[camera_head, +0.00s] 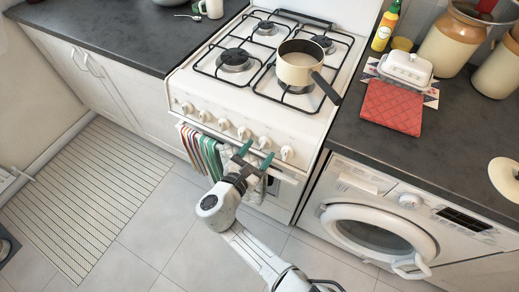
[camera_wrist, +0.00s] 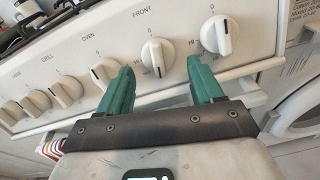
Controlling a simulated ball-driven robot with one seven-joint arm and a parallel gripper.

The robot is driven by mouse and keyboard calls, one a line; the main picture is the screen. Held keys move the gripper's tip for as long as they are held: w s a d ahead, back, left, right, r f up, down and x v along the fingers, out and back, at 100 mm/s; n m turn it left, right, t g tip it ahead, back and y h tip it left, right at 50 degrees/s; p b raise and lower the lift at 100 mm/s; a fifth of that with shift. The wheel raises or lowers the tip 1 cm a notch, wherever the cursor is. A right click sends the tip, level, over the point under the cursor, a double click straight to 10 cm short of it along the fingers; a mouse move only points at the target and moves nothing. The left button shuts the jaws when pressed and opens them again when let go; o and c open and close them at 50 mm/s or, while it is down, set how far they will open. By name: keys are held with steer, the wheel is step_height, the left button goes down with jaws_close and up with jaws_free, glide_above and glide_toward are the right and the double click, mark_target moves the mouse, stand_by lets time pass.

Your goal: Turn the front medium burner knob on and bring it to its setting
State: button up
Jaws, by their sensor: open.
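A row of white burner knobs runs along the stove's front panel. No marking that says medium is readable. My gripper (camera_head: 256,154) (camera_wrist: 160,82) has green fingers, spread apart and empty, in front of the panel. No contact with a knob is visible.
A pot (camera_head: 296,66) sits on a front burner, its handle reaching over the right edge. Striped towels (camera_head: 203,153) hang on the oven rail below the knobs. A washer (camera_head: 375,228) stands right under the dark counter. The floor at left is clear, with a mat (camera_head: 85,200).

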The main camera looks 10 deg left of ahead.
steer(key=v, duration=0.9)
steer(key=shift+s, duration=0.2)
steer(key=shift+a, duration=0.15)
jaws_close()
stand_by(1.2)
